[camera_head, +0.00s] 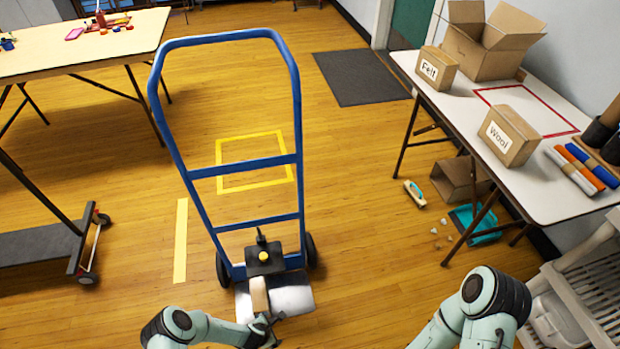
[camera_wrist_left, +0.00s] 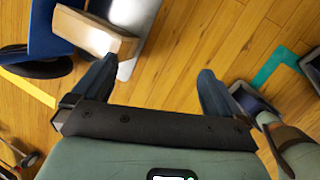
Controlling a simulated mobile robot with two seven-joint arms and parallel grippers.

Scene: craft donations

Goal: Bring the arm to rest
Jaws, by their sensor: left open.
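My left gripper (camera_head: 268,330) is at the bottom of the head view, just in front of the blue hand truck's silver toe plate (camera_head: 292,299). In the left wrist view its two fingers (camera_wrist_left: 157,88) stand wide apart with bare floor between them, so it is open and empty. A small brown block-like box (camera_head: 259,297) rests at the toe plate; in the wrist view it (camera_wrist_left: 95,32) lies beyond the left finger, apart from it as far as I can tell. My right arm (camera_head: 487,303) shows, folded, at bottom right.
The hand truck's blue frame (camera_head: 204,172) stands upright ahead. A white table (camera_head: 545,189) with the Felt and Wool boxes is at right. A teal dustpan (camera_head: 474,226) and brush (camera_head: 415,194) lie on the floor. Floor between truck and table is mostly free.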

